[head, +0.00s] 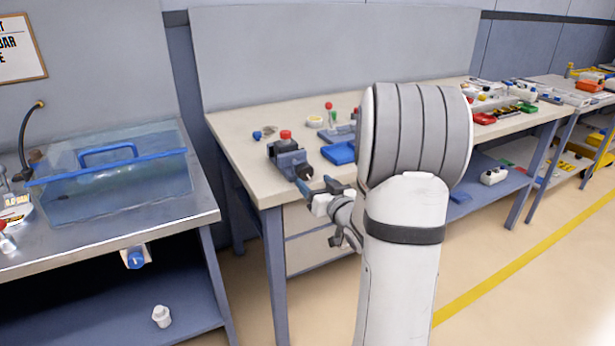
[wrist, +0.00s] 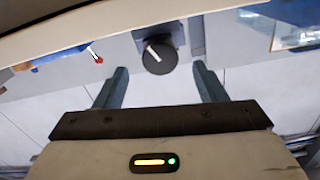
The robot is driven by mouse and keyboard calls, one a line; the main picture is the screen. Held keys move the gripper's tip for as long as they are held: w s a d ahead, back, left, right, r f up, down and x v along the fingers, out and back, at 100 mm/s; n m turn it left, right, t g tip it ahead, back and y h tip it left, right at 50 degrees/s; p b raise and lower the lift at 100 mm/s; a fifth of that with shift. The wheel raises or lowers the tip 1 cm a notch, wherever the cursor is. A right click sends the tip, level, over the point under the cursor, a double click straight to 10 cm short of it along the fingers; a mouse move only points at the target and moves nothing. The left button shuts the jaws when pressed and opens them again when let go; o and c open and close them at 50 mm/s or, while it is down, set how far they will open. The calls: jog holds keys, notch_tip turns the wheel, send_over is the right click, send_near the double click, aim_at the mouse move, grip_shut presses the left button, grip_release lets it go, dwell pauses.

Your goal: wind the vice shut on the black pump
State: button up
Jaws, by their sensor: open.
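The blue-grey vice (head: 290,163) stands at the near left corner of the workbench. A small dark piece with a red top (head: 286,135) shows at its upper end; I cannot tell whether this is the black pump or how the jaws sit on it. In the wrist view a round black knob with a white mark (wrist: 157,58) sits on the vice's front end. My gripper (head: 318,186) is in front of the vice, open. In the wrist view its two fingers stand on either side of the knob, with gaps showing and no visible contact.
The workbench (head: 236,127) carries a blue tray (head: 338,153) and small parts behind the vice. My arm hides the bench's middle. A metal table (head: 190,213) with a clear blue tank (head: 115,180) stands at left, across a floor gap.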

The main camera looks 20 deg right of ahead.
aim_at(307, 174)
jog(key=shift+w+a, duration=0.1)
jog(key=shift+w, duration=2.7)
jog(key=shift+c, duration=0.6)
jog(key=c, duration=0.9)
jog(key=shift+m, duration=0.7)
jog(key=o, duration=1)
jog(key=shift+s, duration=3.9)
